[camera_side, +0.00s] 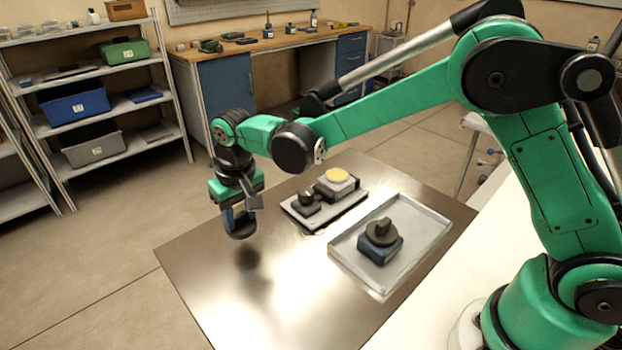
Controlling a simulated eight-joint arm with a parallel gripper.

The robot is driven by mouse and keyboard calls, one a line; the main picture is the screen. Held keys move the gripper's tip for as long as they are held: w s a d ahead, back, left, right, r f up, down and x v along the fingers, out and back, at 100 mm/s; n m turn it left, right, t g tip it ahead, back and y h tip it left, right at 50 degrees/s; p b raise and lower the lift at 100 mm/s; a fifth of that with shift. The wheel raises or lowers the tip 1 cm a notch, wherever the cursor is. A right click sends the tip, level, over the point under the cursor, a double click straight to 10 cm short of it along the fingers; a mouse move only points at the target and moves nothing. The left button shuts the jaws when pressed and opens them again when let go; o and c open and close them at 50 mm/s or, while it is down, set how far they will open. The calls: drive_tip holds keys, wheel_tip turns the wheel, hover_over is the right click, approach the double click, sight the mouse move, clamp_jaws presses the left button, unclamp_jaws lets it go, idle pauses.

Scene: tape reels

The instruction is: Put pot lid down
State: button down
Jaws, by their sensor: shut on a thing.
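My gripper (239,218) hangs over the left part of the metal table (200,255), pointing down. It is shut on a dark round piece, which I take to be the pot lid (241,233). The lid is held above the table, with a dark shadow on the surface below it. The gripper hides its upper part, so its handle cannot be made out. A light metal tray (350,258) lies on the right of the table. In it sits a blue block with a dark round knobbed top (381,236).
Behind the tray, a flat plate (327,219) bears a dark knobbed piece (305,203) and a dark box with a yellow disc (337,180). The table's front left is clear. Shelves (90,100) and a workbench (270,42) stand farther back.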

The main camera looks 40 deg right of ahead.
sight(243, 223)
drive_tip(key=shift+f, duration=2.3)
drive_tip(key=shift+f, duration=0.15)
drive_tip(key=shift+c, duration=2.3)
unclamp_jaws()
